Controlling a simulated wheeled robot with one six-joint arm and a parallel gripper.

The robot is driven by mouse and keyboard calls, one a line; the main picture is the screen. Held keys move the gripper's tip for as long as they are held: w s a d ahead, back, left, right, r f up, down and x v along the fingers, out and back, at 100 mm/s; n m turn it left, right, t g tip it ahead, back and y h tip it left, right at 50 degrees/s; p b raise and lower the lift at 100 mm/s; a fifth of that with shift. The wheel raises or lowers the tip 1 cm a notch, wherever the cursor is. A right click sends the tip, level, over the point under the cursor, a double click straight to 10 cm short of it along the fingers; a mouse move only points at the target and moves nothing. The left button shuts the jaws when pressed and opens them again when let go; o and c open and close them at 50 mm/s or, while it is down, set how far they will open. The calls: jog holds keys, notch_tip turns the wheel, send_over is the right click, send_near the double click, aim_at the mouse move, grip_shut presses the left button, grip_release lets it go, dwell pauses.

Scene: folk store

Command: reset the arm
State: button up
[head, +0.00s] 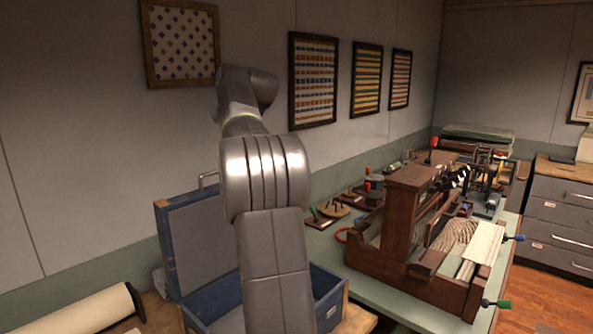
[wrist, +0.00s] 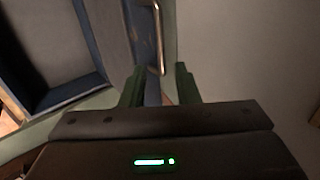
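My arm (head: 265,175) rises in front of the open blue box (head: 172,240) in the head view and bends away toward the wall. My gripper's fingers are not clearly visible there. In the wrist view my gripper (wrist: 159,75) has two dark green fingers standing apart, with nothing seen held. A metal handle (wrist: 160,40) shows just beyond the gap between the fingertips. The handle also shows on the lid's upper edge in the head view (head: 208,179). I cannot tell how far the fingers are from it.
A wooden loom (head: 407,200) and several tools stand on the green-topped table (head: 365,262) at right. A pale roll (head: 85,312) lies at the lower left. Framed textiles (head: 313,80) hang on the wall behind my arm. Grey drawers (head: 560,215) stand at far right.

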jog(key=p+x, duration=0.1)
jog(key=x, duration=1)
jog(key=shift+d, duration=0.1)
jog(key=b+v, duration=0.1)
jog(key=v, duration=1.2)
jog(key=p+x, duration=0.1)
jog(key=x, duration=1.1)
jog(key=shift+f, duration=0.15)
jog(key=shift+w+a+f, duration=0.15)
jog(key=shift+a+f, duration=0.05)
jog(key=shift+f, duration=0.1)
jog(key=shift+d, duration=0.2)
jog(key=shift+s+d+r, duration=0.1)
jog(key=shift+s+d, duration=0.25)
jog(key=shift+s, duration=0.15)
jog(key=shift+w+a, duration=0.15)
